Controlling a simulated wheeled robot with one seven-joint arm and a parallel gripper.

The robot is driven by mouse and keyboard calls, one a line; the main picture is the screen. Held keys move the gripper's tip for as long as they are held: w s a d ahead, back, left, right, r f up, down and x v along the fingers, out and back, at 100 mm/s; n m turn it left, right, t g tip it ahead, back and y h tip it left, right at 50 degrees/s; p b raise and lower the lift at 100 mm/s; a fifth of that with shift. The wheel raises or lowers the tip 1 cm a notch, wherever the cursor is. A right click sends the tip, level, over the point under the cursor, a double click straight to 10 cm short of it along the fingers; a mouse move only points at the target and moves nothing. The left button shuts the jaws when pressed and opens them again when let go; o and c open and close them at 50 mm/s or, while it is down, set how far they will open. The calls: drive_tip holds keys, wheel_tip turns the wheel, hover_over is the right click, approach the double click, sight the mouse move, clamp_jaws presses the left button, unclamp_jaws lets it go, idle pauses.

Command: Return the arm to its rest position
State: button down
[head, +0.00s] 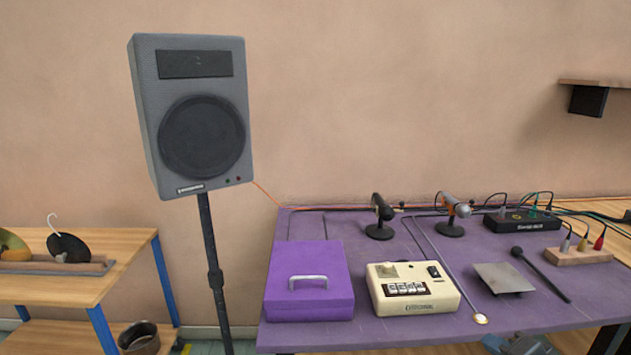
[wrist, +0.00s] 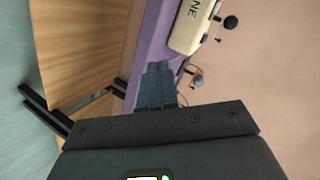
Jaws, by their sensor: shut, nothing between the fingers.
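My gripper (wrist: 158,70) shows in the wrist view with its two grey fingers together and nothing between them. It is in front of the purple table's edge and apart from the objects on it. In the head view, only a small grey-blue part of my arm shows at the bottom edge, in front of the purple table (head: 390,328). The rest of my arm is out of view.
A speaker (head: 196,110) stands left, beside a wooden shelf (head: 60,290).

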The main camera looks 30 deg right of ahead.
drive_tip(key=s+a+f+n+t+y, duration=0.1)
drive_tip(key=s+a+n, duration=0.4)
drive_tip(key=a, duration=0.5)
drive_tip(key=s+a+n, duration=0.4)
drive_tip(key=a, duration=0.6)
drive_tip(key=s+a+r+n+t+y, duration=0.2)
drive_tip(key=s+a+r+n+y, duration=0.2)
drive_tip(key=s+a+r+n, duration=0.4)
drive_tip(key=s+a+r, duration=0.2)
drive_tip(key=a, duration=0.2)
drive_tip(key=shift+s+a+n, duration=0.15)
drive_tip(key=shift+a+n, duration=0.2)
drive_tip(key=shift+n, duration=0.05)
drive_tip(key=shift+d+r, duration=0.1)
drive_tip(key=shift+d, duration=0.05)
